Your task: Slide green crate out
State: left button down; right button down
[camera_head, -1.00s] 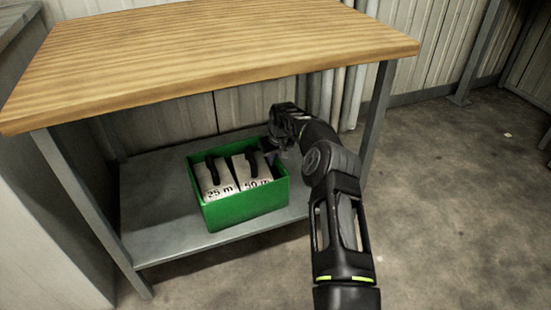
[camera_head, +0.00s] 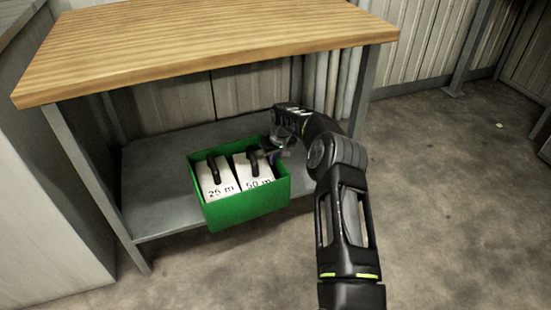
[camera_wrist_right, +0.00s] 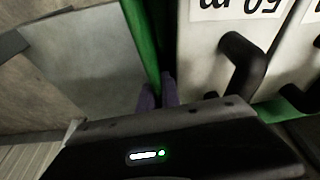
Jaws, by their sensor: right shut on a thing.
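The green crate (camera_head: 245,207) is on the grey lower shelf of the bench, and its front side reaches past the shelf's front edge. It holds two pale cases with black handles, the "25 m" case (camera_head: 217,182) and the "50 m" case (camera_head: 258,180). My right gripper (camera_head: 277,150) is at the crate's right side. In the right wrist view the crate's green wall (camera_wrist_right: 142,40) runs between the two fingertips (camera_wrist_right: 158,92), which are shut on it. The "50 m" case (camera_wrist_right: 205,55) shows beside the fingers, upside down. My left gripper is not in view.
The wooden bench top (camera_head: 200,45) hangs over the grey shelf (camera_head: 150,190). A grey bench leg (camera_head: 362,95) stands behind my right arm. A pale cabinet (camera_head: 45,220) stands at the left. The concrete floor (camera_head: 440,200) at right is clear.

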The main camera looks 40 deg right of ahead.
jog(key=c, duration=1.5)
grip_release()
jog(key=p+v, duration=0.3)
jog(key=v, duration=0.4)
jog(key=shift+s+r, duration=0.1)
jog(key=shift+r, duration=0.25)
jog(key=shift+s, duration=0.15)
